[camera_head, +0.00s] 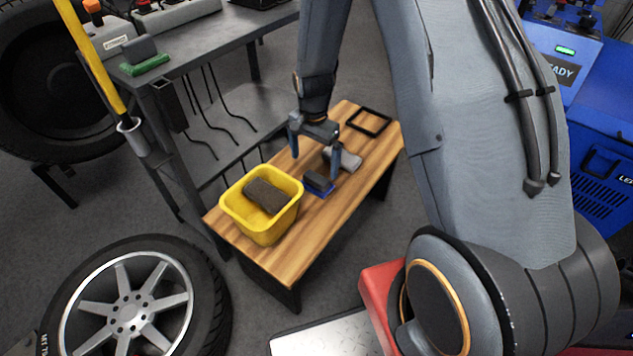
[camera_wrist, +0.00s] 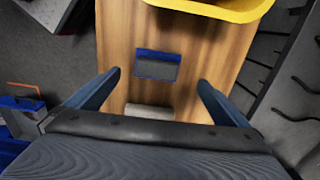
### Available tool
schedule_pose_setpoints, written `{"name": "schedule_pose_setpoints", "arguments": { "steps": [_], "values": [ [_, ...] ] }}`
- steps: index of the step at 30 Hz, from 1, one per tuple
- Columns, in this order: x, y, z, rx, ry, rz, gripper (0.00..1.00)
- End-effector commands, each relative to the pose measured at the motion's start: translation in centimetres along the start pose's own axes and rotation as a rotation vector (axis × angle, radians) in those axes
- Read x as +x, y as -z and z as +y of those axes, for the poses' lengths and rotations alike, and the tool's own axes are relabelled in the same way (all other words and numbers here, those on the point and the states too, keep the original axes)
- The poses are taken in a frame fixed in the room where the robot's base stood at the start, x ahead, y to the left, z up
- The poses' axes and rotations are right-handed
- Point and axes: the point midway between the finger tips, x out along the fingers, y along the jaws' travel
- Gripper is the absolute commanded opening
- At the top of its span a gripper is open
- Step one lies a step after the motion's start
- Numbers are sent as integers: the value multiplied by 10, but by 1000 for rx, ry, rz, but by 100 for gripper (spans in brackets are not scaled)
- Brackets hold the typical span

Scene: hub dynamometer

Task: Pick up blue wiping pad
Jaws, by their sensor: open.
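The blue wiping pad (camera_head: 319,182) lies on the wooden bench (camera_head: 291,247), just right of the yellow tub. It has a dark grey block on top and a blue edge below. In the wrist view the pad (camera_wrist: 157,64) lies flat on the wood, ahead of and between my fingers. My gripper (camera_head: 314,145) is open and empty above the bench, with its two blue fingers spread apart. In the wrist view my gripper (camera_wrist: 158,80) has one finger on each side of the pad, not touching it.
The yellow tub (camera_head: 235,210) holds a dark grey block (camera_head: 268,196). A light grey object (camera_head: 347,159) lies close to the pad, partly behind a finger. A black square frame (camera_head: 369,122) lies at the bench's far end. A grey metal table (camera_head: 213,50) stands to the left.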

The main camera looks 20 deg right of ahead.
Motion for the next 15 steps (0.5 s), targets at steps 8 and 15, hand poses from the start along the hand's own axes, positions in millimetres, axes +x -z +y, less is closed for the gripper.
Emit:
{"name": "schedule_pose_setpoints", "arguments": {
  "steps": [8,15],
  "values": [
    [29,3,1,17,-1,0,100],
    [48,3,4,17,-2,-1,100]
  ]
}}
